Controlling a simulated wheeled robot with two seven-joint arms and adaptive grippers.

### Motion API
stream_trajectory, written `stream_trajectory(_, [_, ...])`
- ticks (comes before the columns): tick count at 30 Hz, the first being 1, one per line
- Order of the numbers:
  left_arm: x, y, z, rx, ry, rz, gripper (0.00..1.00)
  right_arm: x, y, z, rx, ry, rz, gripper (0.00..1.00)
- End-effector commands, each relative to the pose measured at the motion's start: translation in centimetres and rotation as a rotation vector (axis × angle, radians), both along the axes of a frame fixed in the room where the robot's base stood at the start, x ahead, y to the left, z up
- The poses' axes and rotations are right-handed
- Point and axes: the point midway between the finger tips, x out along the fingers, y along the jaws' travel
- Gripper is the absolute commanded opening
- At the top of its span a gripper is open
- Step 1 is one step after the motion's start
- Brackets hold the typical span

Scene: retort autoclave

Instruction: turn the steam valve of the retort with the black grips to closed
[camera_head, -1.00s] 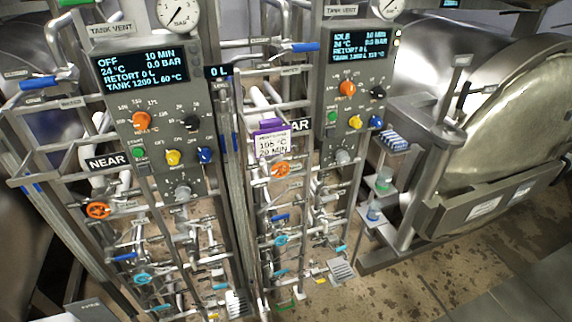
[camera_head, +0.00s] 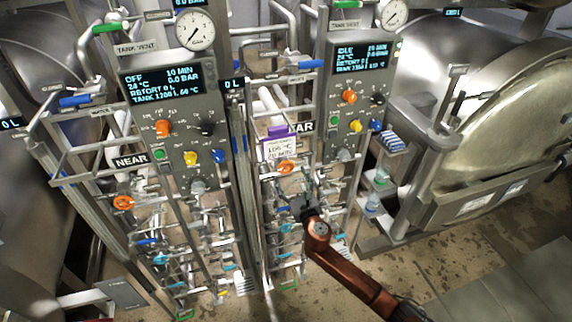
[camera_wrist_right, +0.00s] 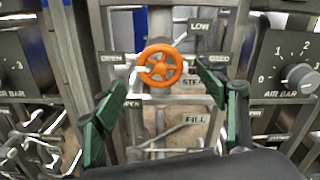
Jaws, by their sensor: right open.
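An orange steam handwheel (camera_head: 287,167) sits on the pipework under the right control panel, just below a purple-topped card. In the right wrist view the orange handwheel (camera_wrist_right: 160,66) is centred, with OPEN at its left, a partly hidden closed label at its right and STEAM below. My right gripper (camera_head: 303,203) is in front of the right panel's pipework. In the wrist view my right gripper (camera_wrist_right: 162,78) is open, its green-padded fingers on either side of the wheel, with no visible contact. Black grips cannot be made out on either retort. My left gripper is not in view.
A second orange handwheel (camera_head: 123,202) is under the left control panel (camera_head: 176,100). The right control panel (camera_head: 358,90) reads IDLE. Pipes and small blue-handled valves crowd below the wheels. A retort door (camera_head: 500,110) stands at right. Floor (camera_head: 420,285) is clear at lower right.

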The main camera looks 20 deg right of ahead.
Motion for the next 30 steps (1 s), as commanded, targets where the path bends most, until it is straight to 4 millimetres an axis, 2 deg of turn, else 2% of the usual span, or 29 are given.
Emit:
stream_trajectory(9, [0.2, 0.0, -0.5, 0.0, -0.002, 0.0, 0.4, 4.9, 0.2, -0.1, 0.003, 0.001, -0.001, 0.66])
stream_trajectory(13, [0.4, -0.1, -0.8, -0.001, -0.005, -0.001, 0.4, 6.4, 0.2, -0.2, 0.003, 0.001, -0.002, 0.66])
stream_trajectory(18, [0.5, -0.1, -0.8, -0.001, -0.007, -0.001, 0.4, 7.1, 0.2, -0.2, 0.004, 0.003, -0.001, 0.66])
stream_trajectory(25, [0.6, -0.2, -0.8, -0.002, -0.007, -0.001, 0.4, 7.2, 0.2, -0.2, 0.004, 0.002, -0.001, 0.66])
stream_trajectory(30, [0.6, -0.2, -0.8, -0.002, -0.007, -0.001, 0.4, 7.1, 0.2, -0.2, 0.004, 0.003, -0.001, 0.55])
